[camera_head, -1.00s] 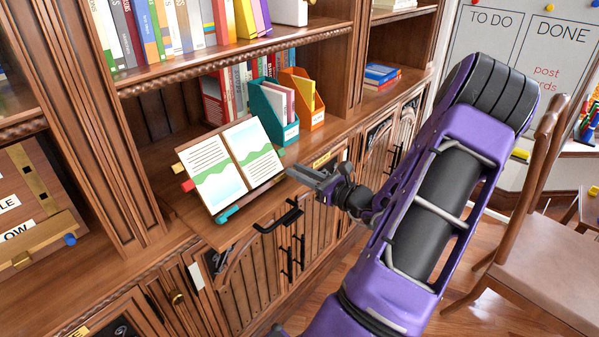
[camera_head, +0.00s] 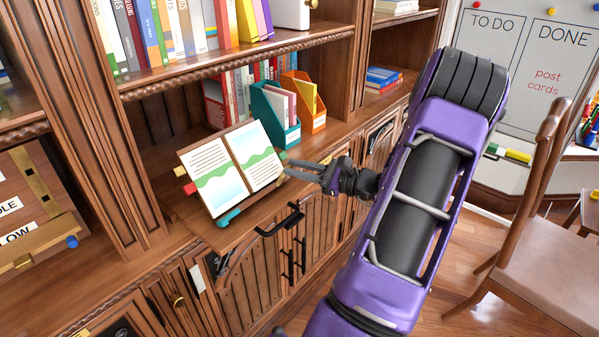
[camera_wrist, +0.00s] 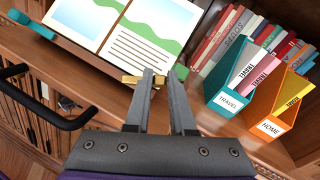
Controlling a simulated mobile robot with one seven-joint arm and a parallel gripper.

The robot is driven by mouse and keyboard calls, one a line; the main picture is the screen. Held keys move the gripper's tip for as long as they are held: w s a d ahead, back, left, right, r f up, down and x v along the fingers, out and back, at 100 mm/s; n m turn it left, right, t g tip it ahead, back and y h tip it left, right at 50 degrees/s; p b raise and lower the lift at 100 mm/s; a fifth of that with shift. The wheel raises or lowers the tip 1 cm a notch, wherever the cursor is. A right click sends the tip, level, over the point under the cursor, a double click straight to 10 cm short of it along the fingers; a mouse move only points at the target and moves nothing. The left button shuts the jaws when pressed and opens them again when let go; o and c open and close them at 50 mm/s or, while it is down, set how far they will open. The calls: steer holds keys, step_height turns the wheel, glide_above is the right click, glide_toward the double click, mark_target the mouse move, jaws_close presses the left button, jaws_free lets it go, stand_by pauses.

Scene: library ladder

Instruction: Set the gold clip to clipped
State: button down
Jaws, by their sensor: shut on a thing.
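The gold clip (camera_wrist: 131,80) shows at the lower edge of the open book in the wrist view, with part of it between my fingertips. My gripper (camera_wrist: 161,76) is closed on it, its two fingers on either side with a narrow gap. The open book (camera_head: 231,168) with green and blue pictures rests tilted on a wooden stand on the cabinet ledge. In the head view, my gripper (camera_head: 287,170) reaches the book's right edge from the right; the gold clip is too small or hidden to make out there. A green clip (camera_wrist: 181,71) sits just right of my fingertips.
A teal clip (camera_head: 228,217) and a red clip (camera_head: 190,187) are on the stand's other edges. A teal file box (camera_wrist: 229,92) and an orange file box (camera_wrist: 278,115) stand nearby. A black handle (camera_head: 280,221) juts out below the ledge. A chair (camera_head: 540,240) stands at right.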

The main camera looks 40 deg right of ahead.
steer(key=n, duration=0.1)
steer(key=n+g+y, duration=0.1)
steer(key=r+n+y, duration=0.1)
steer(key=shift+w+a+n, duration=0.25)
steer(key=shift+w+n, duration=0.05)
steer(key=shift+n, duration=0.1)
steer(key=n+g, duration=0.2)
steer(key=n, duration=0.1)
steer(key=a+n+y, duration=0.1)
steer(key=shift+w+r+g, duration=0.3)
steer(key=shift+r+g, duration=0.1)
steer(key=n, duration=0.1)
steer(key=a+n+g, duration=0.1)
steer(key=n+g, duration=0.1)
steer(key=n, duration=0.1)
steer(key=shift+w+a+r+y+b, duration=0.15)
steer(key=shift+r+y+b, duration=0.15)
steer(key=shift+b, duration=0.1)
steer(key=shift+a+r+n+g, duration=0.1)
steer(key=shift+a+n+g, duration=0.3)
steer(key=shift+n, duration=0.3)
steer(key=shift+a+r+n+g, duration=0.1)
steer(key=shift+a+n+g, duration=0.05)
steer(key=shift+n+g, duration=0.45)
steer(key=shift+n, duration=0.3)
steer(key=c, duration=0.8)
jaws_free()
steer(key=shift+o, duration=0.2)
steer(key=shift+f, duration=0.1)
